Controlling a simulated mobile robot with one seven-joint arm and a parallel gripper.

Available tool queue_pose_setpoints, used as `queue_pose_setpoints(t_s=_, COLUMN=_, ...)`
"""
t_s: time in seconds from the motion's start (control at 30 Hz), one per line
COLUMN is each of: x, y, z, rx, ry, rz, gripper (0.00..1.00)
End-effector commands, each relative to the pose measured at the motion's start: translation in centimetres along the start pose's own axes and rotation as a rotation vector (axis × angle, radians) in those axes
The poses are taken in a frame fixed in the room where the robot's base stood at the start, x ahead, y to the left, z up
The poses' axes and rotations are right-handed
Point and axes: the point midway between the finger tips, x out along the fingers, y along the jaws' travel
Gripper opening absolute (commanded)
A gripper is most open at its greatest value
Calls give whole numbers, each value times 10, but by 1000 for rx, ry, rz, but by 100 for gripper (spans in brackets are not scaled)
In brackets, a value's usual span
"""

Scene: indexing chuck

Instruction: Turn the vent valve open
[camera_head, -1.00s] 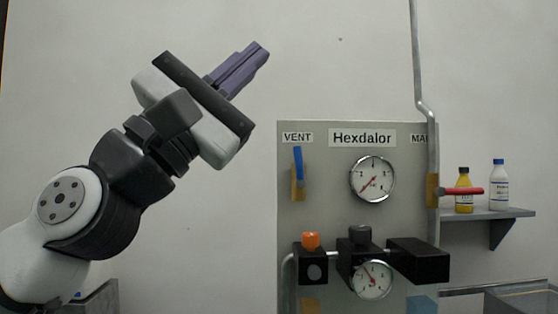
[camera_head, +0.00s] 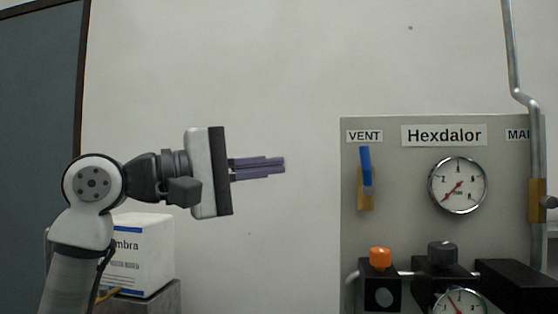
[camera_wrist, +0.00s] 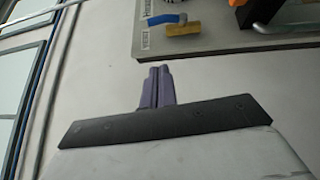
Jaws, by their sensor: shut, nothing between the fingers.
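The vent valve has a blue lever (camera_head: 366,166) on a brass body (camera_head: 364,197), under the VENT label (camera_head: 364,136) on the grey panel (camera_head: 400,220). The lever stands upright, nearly in line with the body. My gripper (camera_head: 283,165) is left of the panel at about the lever's height in the picture. Its purple fingers are shut, empty and point right, apart from the lever. In the wrist view the fingers (camera_wrist: 155,72) point up the picture, with the blue lever (camera_wrist: 165,19) and brass body (camera_wrist: 184,29) beyond them.
Gauges (camera_head: 457,185), an orange knob (camera_head: 380,257) and black blocks (camera_head: 515,282) are on the panel. A vertical pipe (camera_head: 515,60) runs at its right side. A white box (camera_head: 145,250) stands behind my arm. Open space lies between my fingers and the panel.

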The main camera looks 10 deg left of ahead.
Motion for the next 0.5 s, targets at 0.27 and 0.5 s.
queue_pose_setpoints(t_s=0.27, x=62, y=4, z=1, rx=0, ry=-4, rz=-1, gripper=0)
queue_pose_setpoints(t_s=0.5, x=94, y=3, z=19, rx=2, ry=-2, rz=0, gripper=0)
